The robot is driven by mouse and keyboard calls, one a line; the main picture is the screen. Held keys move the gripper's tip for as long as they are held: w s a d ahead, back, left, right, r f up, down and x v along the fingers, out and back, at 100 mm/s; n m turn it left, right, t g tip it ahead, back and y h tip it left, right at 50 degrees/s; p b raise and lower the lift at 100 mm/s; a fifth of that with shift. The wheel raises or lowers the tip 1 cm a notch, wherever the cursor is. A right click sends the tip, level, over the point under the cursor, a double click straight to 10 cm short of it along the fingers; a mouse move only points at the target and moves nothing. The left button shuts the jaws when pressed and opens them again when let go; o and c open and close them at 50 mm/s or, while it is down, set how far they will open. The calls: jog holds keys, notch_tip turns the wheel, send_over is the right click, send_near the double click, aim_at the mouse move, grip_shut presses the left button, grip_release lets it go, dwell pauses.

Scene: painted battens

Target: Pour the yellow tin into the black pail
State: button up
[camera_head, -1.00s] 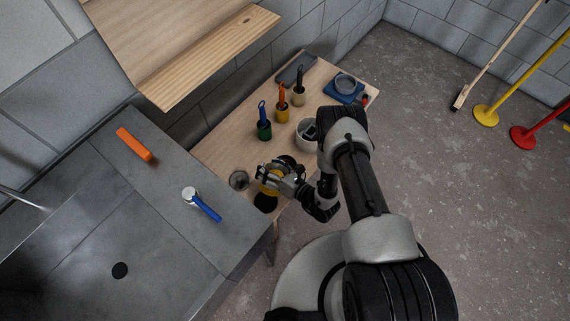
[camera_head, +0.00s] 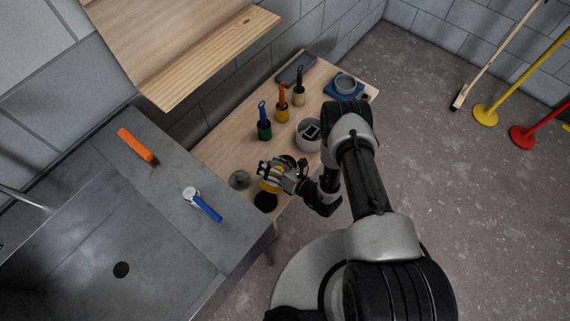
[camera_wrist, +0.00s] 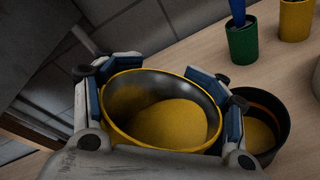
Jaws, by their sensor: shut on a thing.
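The yellow tin (camera_wrist: 127,100) is in my gripper (camera_wrist: 163,86), with one blue-padded finger on each side in the wrist view. Its open mouth shows yellow contents lying to the lower right, with bare dark wall at the upper left. The tin also shows in the head view (camera_head: 268,186), partly covered by my gripper (camera_head: 276,177). The black pail (camera_wrist: 279,108) stands on the bench just right of the tin in the wrist view, partly hidden by a finger. Some yellow material shows inside it. In the head view the pail (camera_head: 287,160) is mostly hidden behind my gripper.
On the wooden bench (camera_head: 225,150) stand green (camera_head: 264,131), yellow (camera_head: 282,115) and cream (camera_head: 299,98) pots with handled tools, and a pale bucket (camera_head: 309,143). A wooden shelf (camera_head: 205,60) overhangs the back.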

jog(key=shift+w+d+r+m+g+p, duration=0.1)
jog(key=shift+w+r+m+g+p, duration=0.15)
jog(key=shift+m, duration=0.2)
jog(key=shift+r+m+g+p, duration=0.15)
jog(key=shift+m+g+p, duration=0.15)
jog(key=shift+m, duration=0.15)
dwell(0.8)
jog(key=shift+w+f+m+g+b, duration=0.15)
jog(key=shift+f+m+g+b, duration=0.15)
jog(key=shift+f+m, duration=0.35)
dwell(1.4)
jog(key=shift+w+d+r+m+g, duration=0.15)
jog(key=shift+r+m+g, duration=0.1)
jog(key=shift+m, duration=0.4)
dwell(1.3)
jog(key=shift+w+d+r+m+g+y+b, duration=0.15)
jog(key=shift+w+d+m+g+y+b, duration=0.2)
jog(key=shift+w+m+b, duration=0.55)
dwell(1.4)
